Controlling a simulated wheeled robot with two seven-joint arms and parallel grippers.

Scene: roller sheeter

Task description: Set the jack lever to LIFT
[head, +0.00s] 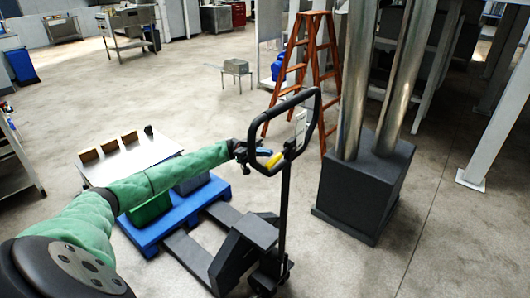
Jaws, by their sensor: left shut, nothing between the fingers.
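The pallet jack (246,238) stands in front of me, with its black handle loop (313,130) raised on an upright shaft. A small yellow lever (274,160) sits inside the lower part of the loop, with a blue piece (263,152) beside it. My left arm, in a green sleeve, reaches in from the left. My left gripper (250,153) is at the left side of the handle loop, close to the lever. Its fingers are shut with nothing between them; I cannot tell whether they touch the lever. My right gripper is not in view.
A dark pedestal with metal columns (364,185) stands right of the handle. An orange ladder (309,60) stands behind. Open concrete floor lies at the lower right.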

